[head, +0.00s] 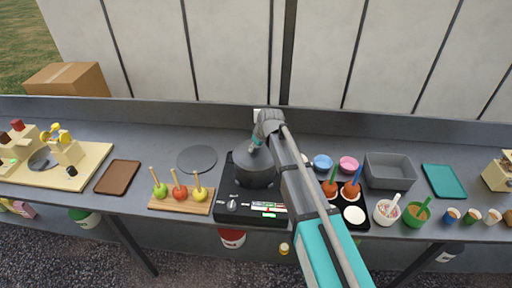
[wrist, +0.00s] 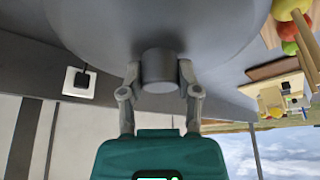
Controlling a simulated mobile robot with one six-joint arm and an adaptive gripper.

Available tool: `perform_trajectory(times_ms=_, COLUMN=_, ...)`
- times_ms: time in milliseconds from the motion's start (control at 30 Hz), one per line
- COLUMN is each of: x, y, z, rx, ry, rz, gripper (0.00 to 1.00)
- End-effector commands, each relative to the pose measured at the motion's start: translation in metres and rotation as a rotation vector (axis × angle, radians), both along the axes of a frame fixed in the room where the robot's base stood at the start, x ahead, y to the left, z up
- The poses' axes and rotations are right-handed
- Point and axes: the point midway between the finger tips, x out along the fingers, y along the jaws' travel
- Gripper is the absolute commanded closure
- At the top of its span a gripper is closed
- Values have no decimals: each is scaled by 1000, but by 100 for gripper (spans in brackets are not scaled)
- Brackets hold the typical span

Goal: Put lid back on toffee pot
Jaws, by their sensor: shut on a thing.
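My gripper (head: 254,146) is over the hob, at the top of the dark grey toffee pot (head: 254,178). In the wrist view my gripper (wrist: 159,74) is shut on the grey knob (wrist: 158,66) of the lid. The lid (wrist: 150,25) is a wide grey disc that fills the top of that view. The lid is over the pot, but I cannot tell whether it rests on the rim or hangs just above it. The inside of the pot is hidden.
The pot stands on a black hob (head: 232,208). A flat dark round disc (head: 197,159) lies to its left, behind a board of apples on sticks (head: 180,204).

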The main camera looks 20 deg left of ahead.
Motion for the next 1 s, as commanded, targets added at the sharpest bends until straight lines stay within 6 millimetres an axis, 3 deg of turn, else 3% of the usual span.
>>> perform_trajectory(times_ms=167, x=0, y=0, z=0, rx=0, ry=0, rz=0, gripper=100)
perform_trajectory(times_ms=200, x=0, y=0, z=0, rx=0, ry=0, rz=0, gripper=55)
perform_trajectory(times_ms=400, x=0, y=0, z=0, rx=0, ry=0, rz=0, gripper=18)
perform_trajectory(times_ms=700, x=0, y=0, z=0, rx=0, ry=0, rz=0, gripper=17)
perform_trajectory(times_ms=800, x=0, y=0, z=0, rx=0, ry=0, rz=0, gripper=0)
perform_trajectory(times_ms=1000, x=0, y=0, z=0, rx=0, ry=0, rz=0, gripper=0)
